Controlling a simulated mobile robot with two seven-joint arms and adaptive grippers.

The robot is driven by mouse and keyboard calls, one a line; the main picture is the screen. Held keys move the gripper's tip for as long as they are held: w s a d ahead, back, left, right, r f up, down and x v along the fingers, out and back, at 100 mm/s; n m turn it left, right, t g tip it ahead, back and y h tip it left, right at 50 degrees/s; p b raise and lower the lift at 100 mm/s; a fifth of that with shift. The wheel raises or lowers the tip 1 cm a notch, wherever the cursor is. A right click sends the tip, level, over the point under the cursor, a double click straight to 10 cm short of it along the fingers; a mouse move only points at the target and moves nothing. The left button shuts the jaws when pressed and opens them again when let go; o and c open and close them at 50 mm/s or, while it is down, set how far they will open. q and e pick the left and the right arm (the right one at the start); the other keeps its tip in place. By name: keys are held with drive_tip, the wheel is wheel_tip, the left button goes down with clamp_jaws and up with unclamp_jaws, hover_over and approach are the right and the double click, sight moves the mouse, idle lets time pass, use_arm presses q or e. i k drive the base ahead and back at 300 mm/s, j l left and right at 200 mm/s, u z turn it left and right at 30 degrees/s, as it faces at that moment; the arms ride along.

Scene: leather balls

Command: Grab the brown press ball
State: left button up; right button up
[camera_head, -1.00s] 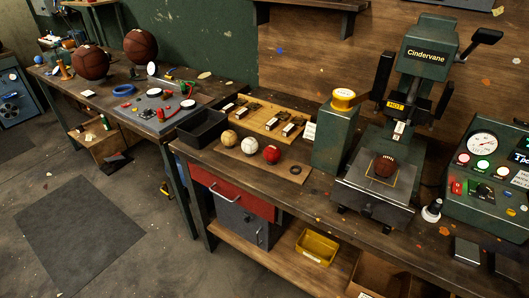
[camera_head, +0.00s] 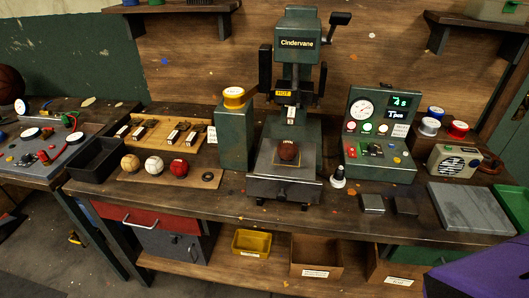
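The brown press ball (camera_head: 289,150) is a small dark brown ball with light marks. It rests inside a yellow square outline on the bed of the green press (camera_head: 296,22), labelled "Cindervane". The press head with a yellow "HOT" label hangs above the ball with a gap between them. A tan ball (camera_head: 131,163), a white ball (camera_head: 154,166) and a red ball (camera_head: 179,168) sit in a row on a wooden board left of the press. Neither of my grippers shows in this view.
A control panel (camera_head: 381,137) with gauge and lit buttons stands right of the press. A green post with a yellow top (camera_head: 234,98) stands to its left. A black tray (camera_head: 96,158), a radio (camera_head: 454,162) and a grey slab (camera_head: 472,207) are on the bench. A purple shape (camera_head: 485,275) fills the lower right corner.

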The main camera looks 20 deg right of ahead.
sight(287, 150)
drive_tip(key=i+j+z, duration=0.1)
drive_tip(key=z, duration=0.35)
drive_tip(key=i+j+z, duration=0.1)
drive_tip(key=z, duration=0.3)
drive_tip(key=j+z, duration=0.15)
drive_tip(key=z, duration=0.3)
